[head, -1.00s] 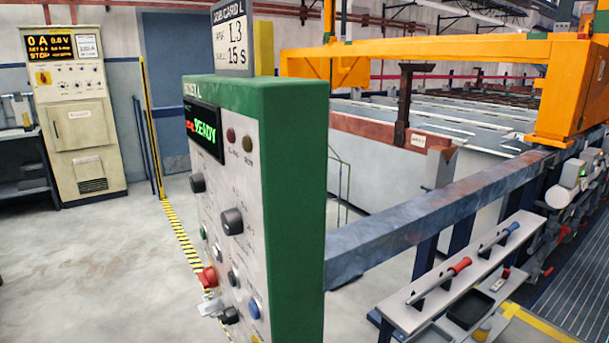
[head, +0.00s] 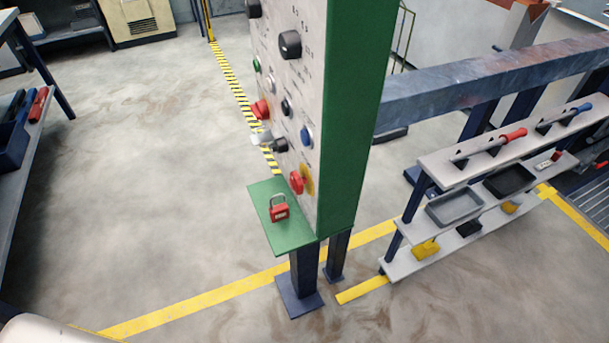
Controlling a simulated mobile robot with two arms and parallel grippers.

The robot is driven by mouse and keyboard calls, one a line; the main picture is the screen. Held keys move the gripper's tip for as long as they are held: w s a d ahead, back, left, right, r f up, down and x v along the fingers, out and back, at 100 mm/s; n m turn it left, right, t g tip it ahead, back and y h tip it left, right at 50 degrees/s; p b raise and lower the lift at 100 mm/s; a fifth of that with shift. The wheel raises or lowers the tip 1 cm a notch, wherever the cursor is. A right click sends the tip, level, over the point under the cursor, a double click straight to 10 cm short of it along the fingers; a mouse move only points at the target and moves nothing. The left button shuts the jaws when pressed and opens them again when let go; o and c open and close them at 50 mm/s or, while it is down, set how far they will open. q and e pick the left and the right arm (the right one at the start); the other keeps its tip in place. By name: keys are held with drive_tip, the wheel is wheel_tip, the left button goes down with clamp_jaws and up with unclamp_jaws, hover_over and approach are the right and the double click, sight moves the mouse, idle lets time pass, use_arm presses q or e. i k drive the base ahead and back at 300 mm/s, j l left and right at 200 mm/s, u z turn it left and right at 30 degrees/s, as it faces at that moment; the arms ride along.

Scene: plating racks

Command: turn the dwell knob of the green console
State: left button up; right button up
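The green console (head: 352,120) stands in the middle of the head view, seen at a steep angle with its pale front panel facing left. A large black knob (head: 290,44) with small scale marks is high on the panel. Another black knob (head: 253,8) is at the top edge of the view, partly cut off. The labels are too small to read, so I cannot tell which is the dwell knob. The console's top and display are out of view. Neither of my grippers is in view.
Lower on the panel are a red button (head: 260,109), a blue button (head: 306,136) and a red knob on yellow (head: 297,182). A red padlock (head: 278,207) lies on a green shelf (head: 262,190). A tool rack (head: 440,170) stands right. Floor left is clear.

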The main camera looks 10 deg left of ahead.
sight(289, 44)
drive_tip(key=j+z, duration=0.35)
drive_tip(key=j, duration=0.75)
drive_tip(key=j+u, duration=0.2)
drive_tip(key=j, duration=0.3)
drive_tip(key=k, duration=0.05)
